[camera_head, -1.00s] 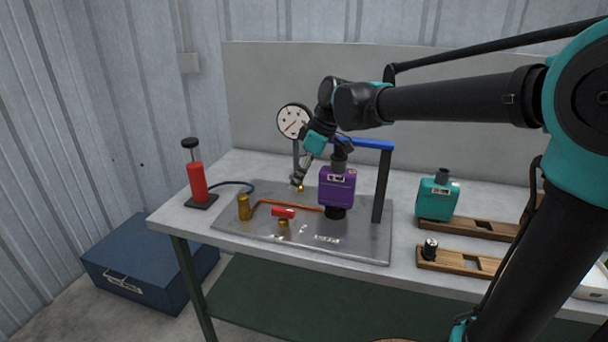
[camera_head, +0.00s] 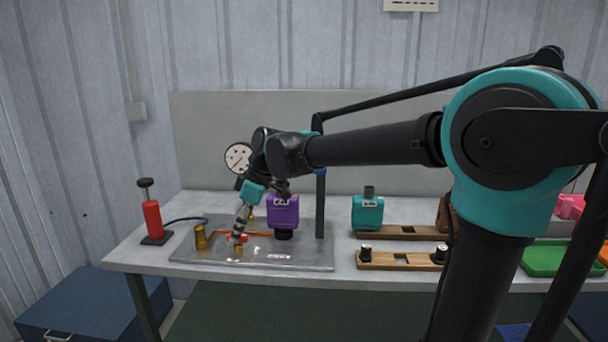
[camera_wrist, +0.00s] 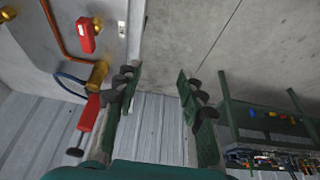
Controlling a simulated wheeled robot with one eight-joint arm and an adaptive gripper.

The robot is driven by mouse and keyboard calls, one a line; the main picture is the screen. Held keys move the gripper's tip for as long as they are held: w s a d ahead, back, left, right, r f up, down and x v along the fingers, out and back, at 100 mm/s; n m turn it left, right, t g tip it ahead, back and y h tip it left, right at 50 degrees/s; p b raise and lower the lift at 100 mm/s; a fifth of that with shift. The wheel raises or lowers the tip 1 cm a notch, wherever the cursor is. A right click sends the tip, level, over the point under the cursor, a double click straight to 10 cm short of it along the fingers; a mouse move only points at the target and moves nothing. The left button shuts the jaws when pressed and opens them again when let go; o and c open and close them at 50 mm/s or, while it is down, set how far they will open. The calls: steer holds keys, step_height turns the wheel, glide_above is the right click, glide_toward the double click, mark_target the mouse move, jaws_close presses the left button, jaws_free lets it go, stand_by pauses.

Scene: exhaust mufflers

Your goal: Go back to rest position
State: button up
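My gripper (camera_head: 238,234) hangs low over the front left of the metal test plate (camera_head: 310,256). In the wrist view its two fingers (camera_wrist: 160,85) are apart with nothing between them. In the head view it overlaps a small red valve handle (camera_head: 243,239); that handle (camera_wrist: 86,36) shows apart from the fingers in the wrist view. A purple muffler (camera_head: 283,212) stands upright on the plate, right of my gripper, beside a blue-topped frame (camera_head: 320,208) that my arm partly hides.
A red hand pump (camera_head: 152,219) and brass fitting (camera_head: 200,237) stand left. A dial gauge (camera_head: 238,157) is behind. A teal muffler (camera_head: 367,211), wooden racks (camera_head: 385,262) and a green tray (camera_head: 550,259) are right. A blue toolbox (camera_head: 85,300) is on the floor.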

steer(key=s+d+f+m+t+h, duration=0.25)
steer(key=d+f+m, duration=0.45)
steer(key=d, duration=0.7)
steer(key=s+d+f+m+t+h, duration=0.1)
steer(key=s+d+f+m, duration=0.3)
steer(key=d+f, duration=0.75)
steer(key=s+d+f+m, duration=0.1)
steer(key=s+d+m, duration=0.1)
steer(key=d, duration=0.3)
steer(key=s+d+f+m+h, duration=0.1)
steer(key=s+d+f+m, duration=0.1)
steer(key=s+d+m, duration=0.1)
steer(key=shift+s+d+m, duration=0.3)
steer(key=shift+d+m, duration=0.3)
steer(key=shift+d, duration=0.65)
stand_by(0.5)
